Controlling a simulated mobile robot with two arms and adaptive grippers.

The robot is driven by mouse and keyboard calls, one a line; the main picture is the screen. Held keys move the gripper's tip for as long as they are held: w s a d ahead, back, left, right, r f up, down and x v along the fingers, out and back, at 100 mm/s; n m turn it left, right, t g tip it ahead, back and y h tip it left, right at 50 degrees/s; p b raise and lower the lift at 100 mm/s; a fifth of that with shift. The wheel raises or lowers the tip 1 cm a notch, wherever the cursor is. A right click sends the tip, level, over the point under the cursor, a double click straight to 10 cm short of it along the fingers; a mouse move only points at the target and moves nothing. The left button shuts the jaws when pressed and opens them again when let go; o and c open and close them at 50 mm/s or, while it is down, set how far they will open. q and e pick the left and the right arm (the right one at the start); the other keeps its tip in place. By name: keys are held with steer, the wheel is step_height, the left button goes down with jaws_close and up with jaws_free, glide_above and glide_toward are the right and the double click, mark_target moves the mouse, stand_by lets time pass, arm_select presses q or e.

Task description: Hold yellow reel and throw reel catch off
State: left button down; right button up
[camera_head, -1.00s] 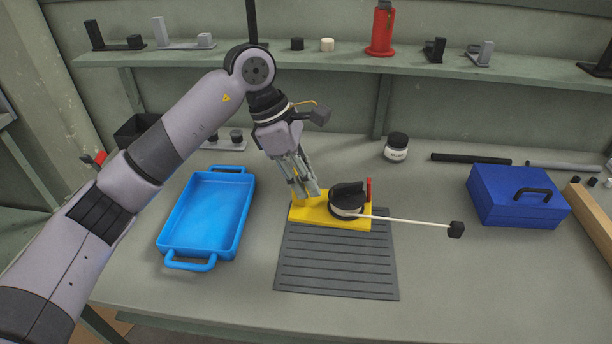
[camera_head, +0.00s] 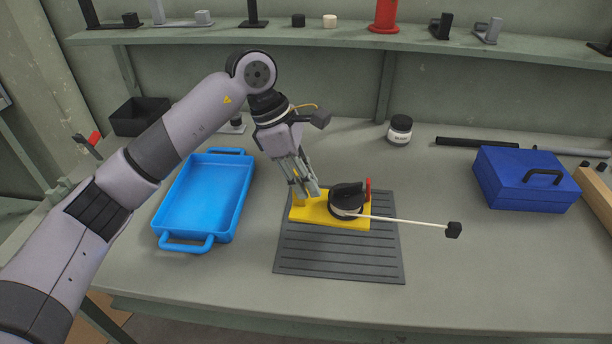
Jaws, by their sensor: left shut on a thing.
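The yellow reel (camera_head: 329,217) has a yellow base that sits on the back part of a dark ribbed mat (camera_head: 338,255). A dark round drum (camera_head: 346,199) stands on the base. A small red catch (camera_head: 368,190) stands upright at the drum's right side. A pale cord (camera_head: 405,220) runs from the drum to the right and ends in a black block (camera_head: 453,230). My left gripper (camera_head: 307,192) reaches down at the left end of the yellow base and is shut on it; its fingertips are partly hard to make out. My right gripper is not in view.
A blue tray (camera_head: 159,238) lies left of the mat. A blue box (camera_head: 525,180) with a black handle and a dark rod (camera_head: 476,143) are at the right. A jar (camera_head: 399,130) stands behind the reel. The table front is clear.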

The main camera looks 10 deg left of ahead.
mark_target(307, 202)
arm_select(q)
steer(key=shift+f+b, duration=0.35)
steer(key=shift+f, duration=0.4)
steer(key=shift+f+b, duration=1.15)
steer(key=shift+f, duration=0.5)
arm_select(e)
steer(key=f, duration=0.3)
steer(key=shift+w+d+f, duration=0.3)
arm_select(q)
steer(key=shift+f+b, duration=0.3)
steer(key=shift+b, duration=0.05)
steer(key=shift+f, duration=0.25)
steer(key=shift+f+b, duration=0.45)
steer(key=shift+b, duration=0.05)
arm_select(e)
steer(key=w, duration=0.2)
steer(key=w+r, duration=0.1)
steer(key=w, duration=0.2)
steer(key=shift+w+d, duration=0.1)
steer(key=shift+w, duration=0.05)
arm_select(q)
steer(key=shift+f, duration=0.1)
steer(key=shift+f, duration=0.1)
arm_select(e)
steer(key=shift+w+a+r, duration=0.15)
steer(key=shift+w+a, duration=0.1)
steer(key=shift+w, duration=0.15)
